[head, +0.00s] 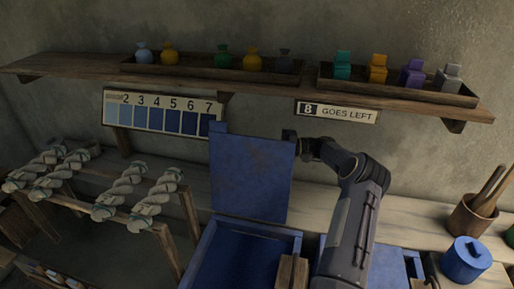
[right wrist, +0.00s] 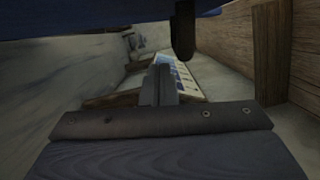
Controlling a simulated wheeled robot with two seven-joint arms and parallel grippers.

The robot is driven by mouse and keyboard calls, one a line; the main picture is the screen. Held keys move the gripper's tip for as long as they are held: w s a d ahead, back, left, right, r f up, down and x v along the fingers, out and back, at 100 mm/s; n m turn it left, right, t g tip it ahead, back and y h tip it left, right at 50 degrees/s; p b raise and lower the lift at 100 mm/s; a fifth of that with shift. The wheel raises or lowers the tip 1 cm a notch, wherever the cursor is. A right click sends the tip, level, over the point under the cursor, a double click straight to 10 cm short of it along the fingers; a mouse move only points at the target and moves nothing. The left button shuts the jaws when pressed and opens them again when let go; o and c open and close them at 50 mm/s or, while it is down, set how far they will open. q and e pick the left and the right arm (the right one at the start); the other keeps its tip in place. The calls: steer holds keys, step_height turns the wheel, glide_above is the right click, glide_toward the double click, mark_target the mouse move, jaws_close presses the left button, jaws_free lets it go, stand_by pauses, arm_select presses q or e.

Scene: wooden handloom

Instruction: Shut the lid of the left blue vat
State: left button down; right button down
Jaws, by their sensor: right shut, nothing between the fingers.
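The left blue vat (head: 293,243) stands at the bottom centre of the head view, with its dark blue inside showing. Its blue lid (head: 252,180) stands upright at the back of the vat. My right arm reaches up past the lid's right side. My right gripper (head: 291,137) is shut and empty at the lid's top right corner; whether it touches the lid I cannot tell. In the right wrist view the shut fingers (right wrist: 165,85) point towards the numbered chart, and a dark blue surface, likely the lid, crosses the top. My left gripper is not in view.
A shelf (head: 235,84) with bags and bottles runs above the lid. A numbered chart (head: 160,113) and a sign (head: 338,112) hang below it. Another blue vat (head: 402,262) is partly behind my right arm. A blue pot (head: 466,260) stands right; yarn skeins (head: 120,190) lie left.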

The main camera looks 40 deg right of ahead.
mark_target(257, 152)
steer(key=a, duration=0.1)
steer(key=a+p, duration=0.1)
steer(key=a, duration=0.1)
steer(key=shift+s+r, duration=0.25)
steer(key=shift+r, duration=0.1)
steer(key=shift+s+a+r+p, duration=0.1)
steer(key=shift+s+a+p, duration=0.15)
steer(key=shift+a+p, duration=0.1)
steer(key=shift+s+a, duration=0.2)
steer(key=shift+a, duration=0.1)
steer(key=shift+s+a, duration=0.1)
steer(key=shift+s, duration=0.05)
